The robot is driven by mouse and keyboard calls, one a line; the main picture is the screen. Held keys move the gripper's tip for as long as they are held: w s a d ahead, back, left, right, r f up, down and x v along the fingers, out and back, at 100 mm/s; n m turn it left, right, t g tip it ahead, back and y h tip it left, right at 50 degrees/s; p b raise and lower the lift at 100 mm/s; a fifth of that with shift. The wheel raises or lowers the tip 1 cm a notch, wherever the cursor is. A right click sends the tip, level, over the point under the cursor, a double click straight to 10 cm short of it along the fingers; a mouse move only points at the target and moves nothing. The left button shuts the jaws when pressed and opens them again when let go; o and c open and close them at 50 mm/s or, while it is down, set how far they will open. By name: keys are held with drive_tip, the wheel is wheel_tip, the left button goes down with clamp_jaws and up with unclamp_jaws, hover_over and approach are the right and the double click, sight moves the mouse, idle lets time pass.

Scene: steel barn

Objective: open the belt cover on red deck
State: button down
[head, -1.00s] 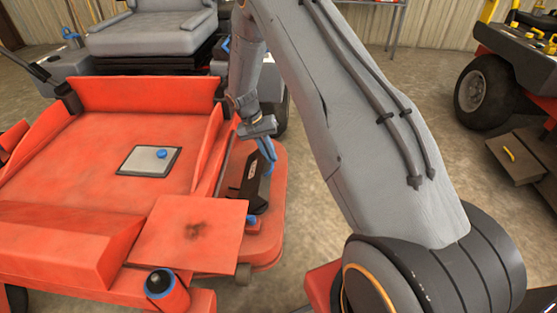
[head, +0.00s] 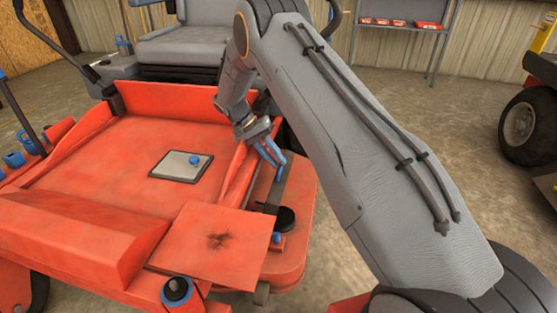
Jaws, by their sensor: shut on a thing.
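The red deck (head: 297,240) extends along the right side of the red machine. The belt cover (head: 274,190) shows as a narrow dark strip, seen nearly edge-on and raised steeply over the deck. My gripper (head: 276,158) has blue fingers and is at the cover's upper end, shut on it. The exact grip is too small to make out. A round black part (head: 285,219) shows on the deck beside the cover's lower end. A blue knob (head: 277,237) stands just in front of it.
A red flat plate (head: 213,240) with a dark smudge lies left of the deck. A grey panel (head: 181,167) with a blue knob is set in the red floor. The seat (head: 185,45) is behind. Bare concrete floor (head: 440,130) lies to the right.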

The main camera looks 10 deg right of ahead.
drive_tip(key=shift+s+a+f, duration=0.15)
drive_tip(key=shift+a+f, duration=0.15)
drive_tip(key=shift+f, duration=0.5)
drive_tip(key=c, duration=1.8)
unclamp_jaws()
drive_tip(key=shift+f, duration=0.1)
drive_tip(key=shift+c, duration=0.2)
drive_tip(key=d+p+v, duration=0.1)
drive_tip(key=v, duration=0.7)
drive_tip(key=shift+a+r+p, duration=0.25)
drive_tip(key=shift+r+p, duration=0.05)
drive_tip(key=shift+r, duration=0.25)
